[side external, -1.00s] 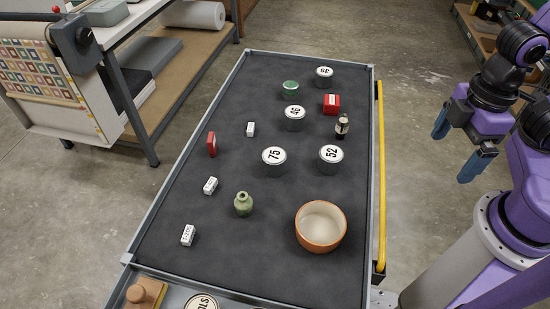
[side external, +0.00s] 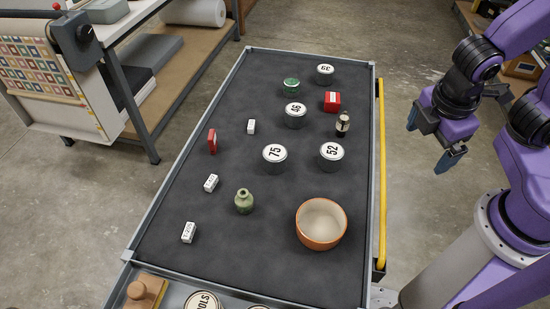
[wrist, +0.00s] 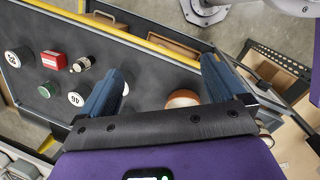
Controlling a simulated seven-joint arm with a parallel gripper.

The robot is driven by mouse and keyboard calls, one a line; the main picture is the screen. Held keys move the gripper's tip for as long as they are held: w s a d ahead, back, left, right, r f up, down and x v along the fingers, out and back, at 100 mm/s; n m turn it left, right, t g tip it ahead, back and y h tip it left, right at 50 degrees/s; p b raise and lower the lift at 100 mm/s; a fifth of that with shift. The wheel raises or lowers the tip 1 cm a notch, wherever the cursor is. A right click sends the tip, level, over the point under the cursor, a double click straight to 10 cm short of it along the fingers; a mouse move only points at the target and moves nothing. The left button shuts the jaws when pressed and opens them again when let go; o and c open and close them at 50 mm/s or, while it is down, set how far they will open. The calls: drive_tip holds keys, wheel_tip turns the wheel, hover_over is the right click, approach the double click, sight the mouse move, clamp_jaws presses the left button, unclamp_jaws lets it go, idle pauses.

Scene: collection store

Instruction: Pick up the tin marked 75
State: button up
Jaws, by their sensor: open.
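The tin marked 75 (side external: 275,158) stands upright on the dark mat near the middle of the cart top, with its white lid up. It is apart from its neighbours. The tin marked 52 (side external: 331,157) stands to its right, and the tin marked 46 (side external: 295,115) stands behind it. My gripper (side external: 430,142) is open and empty, in the air to the right of the cart, beyond the yellow rail. In the wrist view I cannot make out the 75; the tin marked 46 (wrist: 76,99) shows left of the fingers.
An orange bowl (side external: 321,224) stands front right and a green vase (side external: 244,202) front left. A dark bottle (side external: 342,124), red box (side external: 332,102), green tin (side external: 291,86) and another numbered tin (side external: 325,73) stand further back. A yellow rail (side external: 381,170) edges the cart's right side.

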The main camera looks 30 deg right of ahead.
drive_tip(key=w+a+f+n+t+h, duration=0.3)
drive_tip(key=w+a+n, duration=0.1)
drive_tip(key=w, duration=0.2)
drive_tip(key=n+t+y, duration=0.1)
drive_tip(key=n+t, duration=0.8)
drive_tip(key=n, duration=0.5)
approach(279, 163)
drive_tip(key=x, duration=0.9)
drive_tip(key=shift+w+f, duration=0.15)
drive_tip(key=shift+w, duration=0.05)
drive_tip(key=shift+x, duration=2.85)
drive_tip(key=shift+a+f, duration=0.1)
drive_tip(key=c, duration=1.1)
